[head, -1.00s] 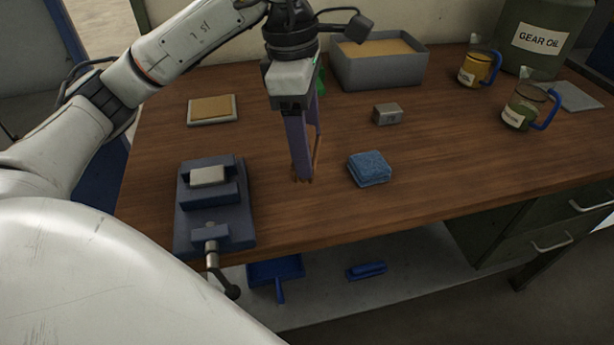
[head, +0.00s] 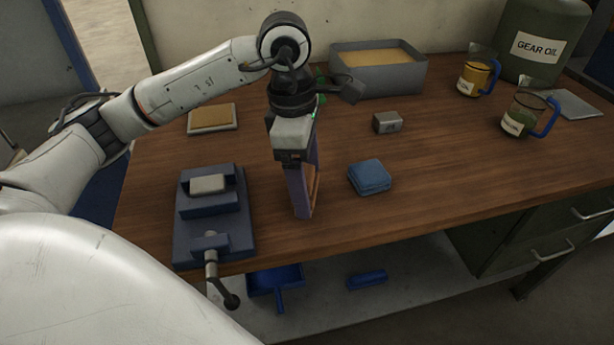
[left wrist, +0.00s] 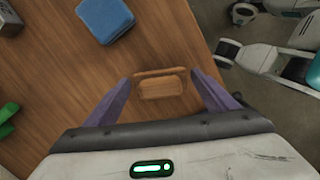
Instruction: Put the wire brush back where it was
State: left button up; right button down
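My left gripper (head: 303,212) points down over the front middle of the bench, between the vise and the blue sponge. In the left wrist view the brush (left wrist: 160,87) shows as a wooden block between the two fingertips (left wrist: 162,78). The bristles cannot be made out, and a finger hides much of the brush in the head view. I cannot tell whether its lower end touches the bench. My right gripper is not in view.
A vise (head: 213,228) stands left, a blue sponge (head: 370,178) right. Behind are a tan-topped tray (head: 212,131), a small metal block (head: 388,122) and a grey bin (head: 383,82). Jugs (head: 527,115) stand at the back right. The bench (head: 450,165) is clear right of the sponge.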

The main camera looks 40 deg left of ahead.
pick_arm(q)
jog(key=shift+o, duration=0.3)
jog(key=shift+r, duration=0.1)
notch_tip(320, 180, up, 12)
jog(key=a+p, duration=0.1)
jog(key=shift+s+a, duration=0.15)
jog(key=shift+s, duration=0.2)
dwell(0.4)
